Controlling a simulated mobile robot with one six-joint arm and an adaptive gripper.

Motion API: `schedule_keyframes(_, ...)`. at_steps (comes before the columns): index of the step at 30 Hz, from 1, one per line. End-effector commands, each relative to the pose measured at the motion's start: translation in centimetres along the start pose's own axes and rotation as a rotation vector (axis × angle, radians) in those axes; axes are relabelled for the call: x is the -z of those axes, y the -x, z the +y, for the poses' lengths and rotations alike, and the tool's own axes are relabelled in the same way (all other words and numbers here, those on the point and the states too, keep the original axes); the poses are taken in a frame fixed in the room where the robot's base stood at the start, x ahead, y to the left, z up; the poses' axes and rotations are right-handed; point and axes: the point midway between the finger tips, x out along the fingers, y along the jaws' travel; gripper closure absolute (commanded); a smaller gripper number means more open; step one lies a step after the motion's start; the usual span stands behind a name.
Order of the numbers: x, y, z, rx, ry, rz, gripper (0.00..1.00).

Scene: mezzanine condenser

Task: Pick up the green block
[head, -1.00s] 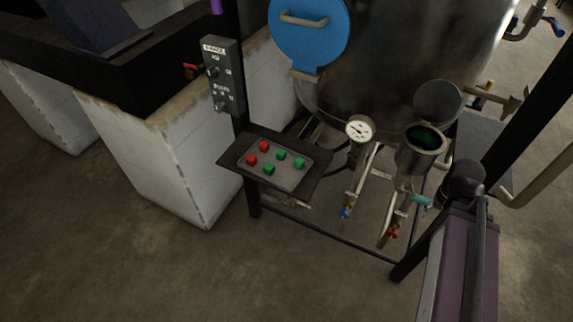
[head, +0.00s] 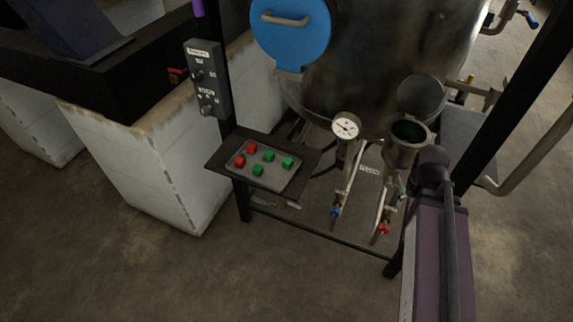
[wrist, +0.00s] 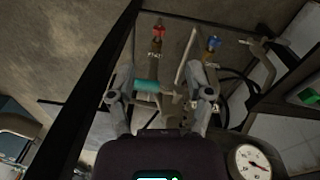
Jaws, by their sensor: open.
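Three green blocks lie on a grey tray (head: 274,179) in the head view: one at the back (head: 268,156), one at the right (head: 287,162) and one at the front (head: 257,170). A green patch (wrist: 311,97) at the right edge of the wrist view looks like one of these blocks, cut off by the frame. My gripper (wrist: 161,82) is open and empty in the wrist view, its fingers apart in front of pipes and valves. It stands away from the blocks. In the head view my arm is at the right, and I cannot make out the fingers there.
Two red blocks (head: 251,148) (head: 239,161) share the tray, which rests on a dark shelf (head: 313,157). A gauge (head: 345,126), valve pipes and an open cup (head: 409,134) stand right of it. A large metal tank (head: 375,60) rises behind. A control box (head: 208,79) is at left.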

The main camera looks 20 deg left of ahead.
Motion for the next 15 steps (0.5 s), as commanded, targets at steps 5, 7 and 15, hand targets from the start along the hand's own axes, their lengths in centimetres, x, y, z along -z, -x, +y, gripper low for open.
schedule_keyframes(5,2.0,-2.2,-2.1,-0.091,0.209,0.025,0.34)
schedule_keyframes(7,2.9,-2.9,-3.2,-0.136,0.314,0.035,0.34)
schedule_keyframes(15,6.4,-5.2,-8.5,-0.339,0.751,0.063,0.34)
